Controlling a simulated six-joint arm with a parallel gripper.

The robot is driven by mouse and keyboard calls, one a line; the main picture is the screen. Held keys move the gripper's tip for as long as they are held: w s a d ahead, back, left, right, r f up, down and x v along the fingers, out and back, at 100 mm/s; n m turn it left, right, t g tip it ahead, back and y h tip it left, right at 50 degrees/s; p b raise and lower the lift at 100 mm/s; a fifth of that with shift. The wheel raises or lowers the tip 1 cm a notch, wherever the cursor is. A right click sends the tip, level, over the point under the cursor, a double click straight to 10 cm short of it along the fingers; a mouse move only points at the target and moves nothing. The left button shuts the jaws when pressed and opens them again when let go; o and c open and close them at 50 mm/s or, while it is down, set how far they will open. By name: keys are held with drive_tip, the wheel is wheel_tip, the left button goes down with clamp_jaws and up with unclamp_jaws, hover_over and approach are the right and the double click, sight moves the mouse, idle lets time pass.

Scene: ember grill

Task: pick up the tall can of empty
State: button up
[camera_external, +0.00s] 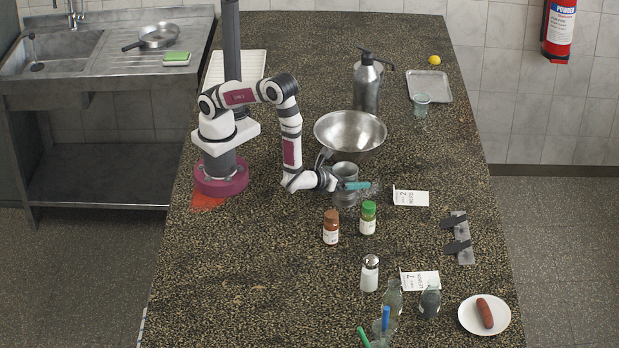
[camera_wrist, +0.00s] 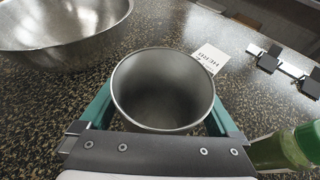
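The tall can (camera_external: 345,171) is a grey metal cylinder with an open top. It stands upright on the counter, in front of the steel bowl. In the wrist view the can (camera_wrist: 163,62) fills the middle, and its inside looks empty. My gripper (camera_external: 343,180) is at the can from the left, roughly level. Its two teal fingers lie on either side of the can, and in the wrist view my gripper (camera_wrist: 160,110) shows no clear gap to the wall. I cannot tell whether the fingers press on it. The can hides parts of the fingertips.
A large steel bowl (camera_external: 350,131) stands just behind the can. A green-capped jar (camera_external: 368,219) and a brown-capped jar (camera_external: 331,228) stand close in front. A white card (camera_external: 411,198) is to the right. The counter at front left is clear.

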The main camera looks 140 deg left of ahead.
drive_tip(key=c, duration=0.9)
drive_tip(key=shift+r, duration=0.1)
